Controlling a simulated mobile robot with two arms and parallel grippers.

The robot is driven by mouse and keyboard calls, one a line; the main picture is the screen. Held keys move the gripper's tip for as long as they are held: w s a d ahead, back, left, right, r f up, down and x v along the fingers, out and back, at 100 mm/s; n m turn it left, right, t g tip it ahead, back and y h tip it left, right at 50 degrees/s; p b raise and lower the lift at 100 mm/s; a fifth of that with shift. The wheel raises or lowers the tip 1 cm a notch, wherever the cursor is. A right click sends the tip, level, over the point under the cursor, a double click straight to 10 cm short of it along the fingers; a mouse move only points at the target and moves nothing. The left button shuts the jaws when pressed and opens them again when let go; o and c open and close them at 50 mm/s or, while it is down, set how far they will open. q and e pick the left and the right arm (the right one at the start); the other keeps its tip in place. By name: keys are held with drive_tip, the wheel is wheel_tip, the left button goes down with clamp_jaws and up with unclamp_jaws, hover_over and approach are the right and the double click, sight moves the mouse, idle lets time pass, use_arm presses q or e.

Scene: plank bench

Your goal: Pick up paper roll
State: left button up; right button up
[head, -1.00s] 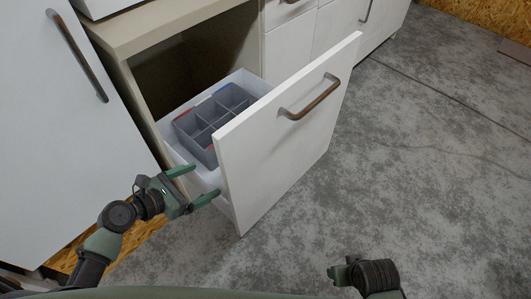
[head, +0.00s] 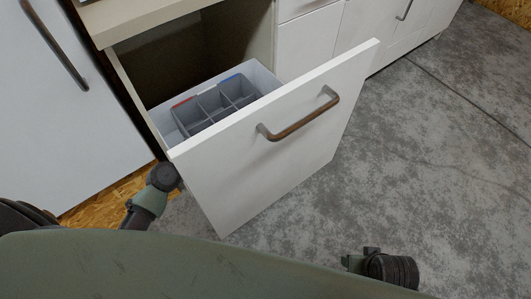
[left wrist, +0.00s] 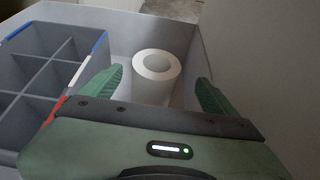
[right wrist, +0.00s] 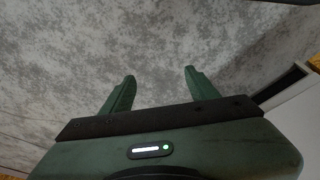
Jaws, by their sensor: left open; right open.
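The white paper roll (left wrist: 157,76) stands upright in the drawer and shows in the left wrist view. My left gripper (left wrist: 160,92) is open, with one green finger on each side of the roll. Its body hides the lower part of the roll. In the head view the roll and the left fingers are hidden behind the drawer front (head: 285,130). My right gripper (right wrist: 158,84) is open and empty above the grey floor.
A grey divided organizer (left wrist: 42,65) with red and blue edge strips lies in the drawer beside the roll; it also shows in the head view (head: 208,104). The drawer front has a brown handle (head: 300,118). The floor (head: 420,140) to the right is clear.

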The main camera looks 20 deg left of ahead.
use_arm(q)
drive_tip(key=b+x, duration=0.1)
drive_tip(key=x, duration=0.3)
drive_tip(key=shift+w+d+f, duration=0.1)
drive_tip(key=shift+w+f, duration=0.05)
drive_tip(key=shift+w, duration=0.1)
drive_tip(key=b+x, duration=0.2)
drive_tip(key=x, duration=0.3)
drive_tip(key=shift+w, duration=0.25)
drive_tip(key=c, duration=1.8)
clamp_jaws()
use_arm(e)
drive_tip(key=v, duration=0.9)
drive_tip(key=shift+w+r+t, duration=0.15)
drive_tip(key=shift+w+t, duration=0.15)
drive_tip(key=shift+r, duration=0.1)
